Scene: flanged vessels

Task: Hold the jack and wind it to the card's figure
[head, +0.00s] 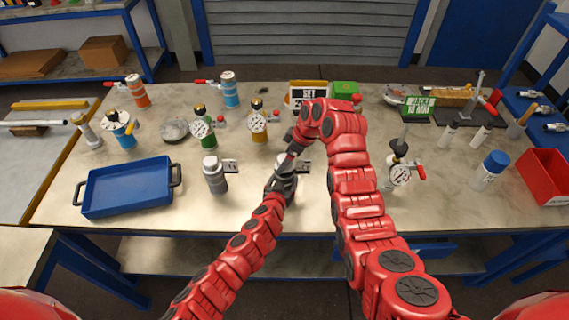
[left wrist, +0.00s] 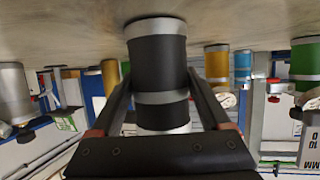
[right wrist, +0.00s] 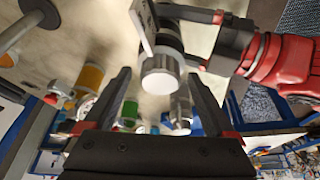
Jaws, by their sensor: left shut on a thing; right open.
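The jack (head: 285,168) is an upright cylinder on the bench, partly hidden by my grippers. The left wrist view shows its dark body with grey bands (left wrist: 158,60). My left gripper (head: 282,184) is shut around that body. My right gripper (head: 288,157) is open above the jack, pointing down. In the right wrist view the jack's pale round knob (right wrist: 160,75) lies just ahead of and between the open fingers; contact cannot be told. A small white plate (head: 304,167) is beside the jack. The yellow-edged card (head: 308,94) stands behind, its figure unreadable, partly hidden by my right arm.
A similar grey jack (head: 214,175) stands left, then an empty blue tray (head: 127,188). Gauged vessels (head: 258,124) stand behind; another gauged vessel (head: 398,168) is right of my right arm. A blue-capped bottle (head: 489,172) and red bin (head: 545,177) are far right.

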